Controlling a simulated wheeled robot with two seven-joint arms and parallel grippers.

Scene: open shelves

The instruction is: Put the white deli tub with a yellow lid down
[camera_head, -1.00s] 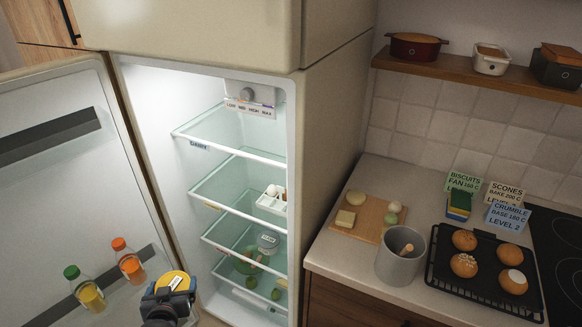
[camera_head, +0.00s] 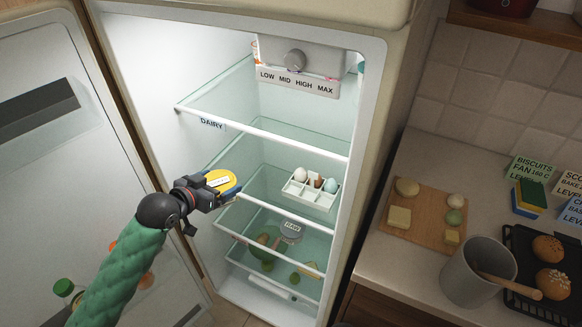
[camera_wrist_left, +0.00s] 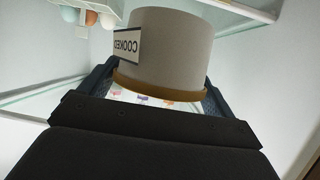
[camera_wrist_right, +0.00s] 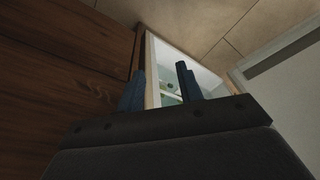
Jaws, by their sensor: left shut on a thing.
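The deli tub shows its yellow lid (camera_head: 222,180) in the head view, held at the open fridge front near the middle shelf (camera_head: 247,208). In the left wrist view the white tub (camera_wrist_left: 175,45) has a COOKED label and looks upside down. My left gripper (camera_head: 212,187) is shut on the tub, which hides most of its own body in the head view. My right gripper (camera_wrist_right: 158,75) shows only in its wrist view, its two fingers apart with nothing between them.
A white egg tray (camera_head: 310,191) with several eggs sits at the right of the middle shelf. A RAW tub (camera_head: 291,231) and green items lie lower. The upper shelf, marked DAIRY (camera_head: 212,124), looks empty. The fridge door (camera_head: 50,165) stands open at left.

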